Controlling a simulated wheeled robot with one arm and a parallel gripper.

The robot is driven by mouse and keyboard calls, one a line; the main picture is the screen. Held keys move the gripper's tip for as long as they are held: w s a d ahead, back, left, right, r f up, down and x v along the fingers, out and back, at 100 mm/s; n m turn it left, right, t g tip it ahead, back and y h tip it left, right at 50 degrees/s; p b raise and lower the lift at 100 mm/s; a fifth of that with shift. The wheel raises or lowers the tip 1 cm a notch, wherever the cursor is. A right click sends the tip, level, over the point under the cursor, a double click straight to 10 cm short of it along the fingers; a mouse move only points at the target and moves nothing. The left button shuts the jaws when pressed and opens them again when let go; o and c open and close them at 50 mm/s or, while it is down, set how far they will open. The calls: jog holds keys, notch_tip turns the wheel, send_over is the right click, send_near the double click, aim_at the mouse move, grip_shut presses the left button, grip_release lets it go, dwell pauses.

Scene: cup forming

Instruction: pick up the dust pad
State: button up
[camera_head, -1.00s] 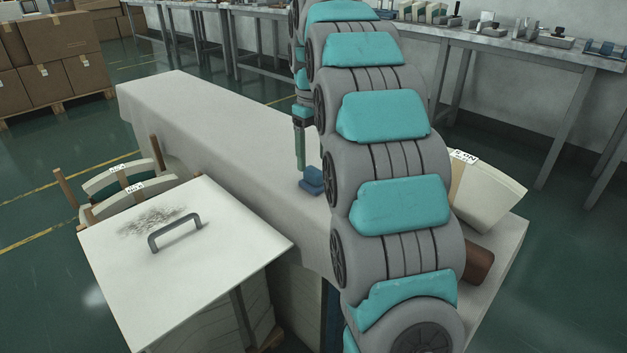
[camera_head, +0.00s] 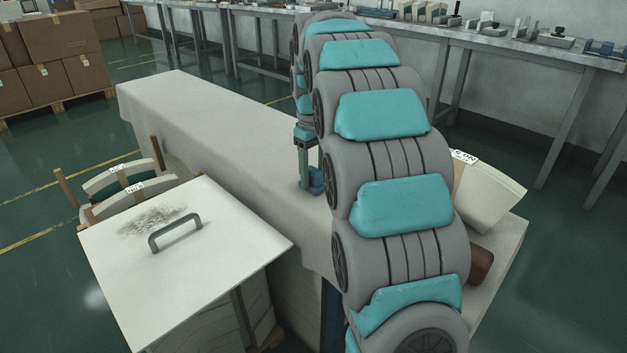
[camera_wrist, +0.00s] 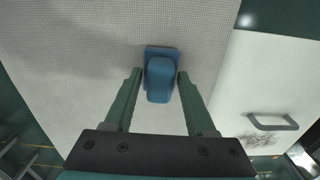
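The dust pad (camera_wrist: 160,82) is a small blue block with a flat base, on the pale cloth-covered table (camera_wrist: 90,60). In the head view the dust pad (camera_head: 316,181) is partly hidden by my arm. My gripper (camera_wrist: 160,76) has its two green fingers spread, one on each side of the pad, with a narrow gap visible at each side. In the head view my gripper (camera_head: 304,186) reaches down beside the pad at the table top. Its far finger is mostly hidden.
A white lid (camera_head: 180,250) with a grey handle (camera_head: 175,233) and a dark dusty smudge (camera_head: 152,220) is left of the table. Curved pale pieces (camera_head: 125,185) stand behind it. A pale tapered piece (camera_head: 488,195) and a brown block (camera_head: 480,262) are at the right. The table's far left is clear.

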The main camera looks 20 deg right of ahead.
aim_at(313, 169)
grip_shut()
jog(key=shift+r, duration=0.1)
jog(key=shift+w+r, duration=0.1)
jog(key=shift+r, duration=1.55)
jog(key=s+a, duration=0.4)
jog(key=s, duration=0.3)
jog(key=s+a+r+b, duration=0.1)
jog(key=s+a, duration=0.3)
jog(key=s, duration=0.3)
jog(key=shift+r, duration=0.3)
jog(key=shift+o, duration=1.1)
grip_release()
jog(key=c, duration=0.7)
jog(key=shift+o, duration=0.2)
jog(key=shift+f, duration=0.1)
